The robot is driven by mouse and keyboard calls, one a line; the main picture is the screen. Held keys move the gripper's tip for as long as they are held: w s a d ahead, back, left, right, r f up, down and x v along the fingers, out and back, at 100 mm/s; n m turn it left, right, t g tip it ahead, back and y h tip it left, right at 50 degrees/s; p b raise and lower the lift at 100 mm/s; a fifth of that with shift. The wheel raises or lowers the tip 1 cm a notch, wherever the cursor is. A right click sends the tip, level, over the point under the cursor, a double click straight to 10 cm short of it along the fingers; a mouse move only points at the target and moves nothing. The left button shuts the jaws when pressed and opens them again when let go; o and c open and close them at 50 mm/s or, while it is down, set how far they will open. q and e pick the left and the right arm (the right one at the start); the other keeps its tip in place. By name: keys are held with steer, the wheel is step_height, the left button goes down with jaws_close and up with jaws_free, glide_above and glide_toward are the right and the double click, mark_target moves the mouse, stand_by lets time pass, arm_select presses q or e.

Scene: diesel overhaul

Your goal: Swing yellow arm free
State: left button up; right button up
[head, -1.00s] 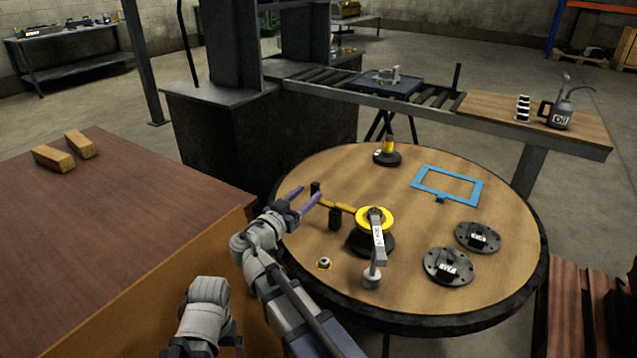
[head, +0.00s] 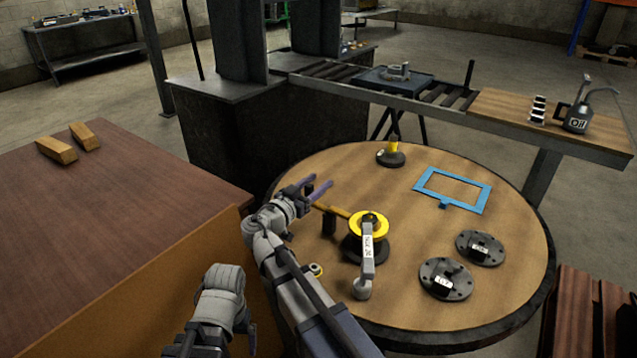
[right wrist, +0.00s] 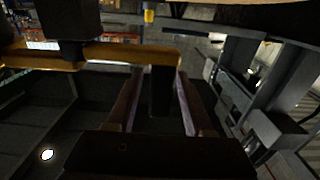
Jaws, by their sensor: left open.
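The yellow arm (head: 334,211) reaches left from a yellow-topped hub (head: 369,222) on a black base on the round table. A dark post (head: 329,224) hangs under its outer end. A grey labelled arm (head: 368,250) points from the hub to the near edge. My right gripper (head: 325,192), with purplish fingers, is open at the yellow arm's outer end. In the right wrist view the dark post (right wrist: 163,92) appears between the fingers, under the orange-yellow bar (right wrist: 125,53); I cannot tell whether they touch. My left gripper (head: 215,345) is open, low at the bottom edge, apart from the table.
On the round table (head: 300,165) are a blue frame (head: 427,182), two dark flanged discs (head: 445,280) and a yellow-topped black piece (head: 391,155). A brown bench (head: 110,210) with two wooden blocks stands left. A roller conveyor (head: 450,97) runs behind.

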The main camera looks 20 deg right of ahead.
jaws_close()
stand_by(1.2)
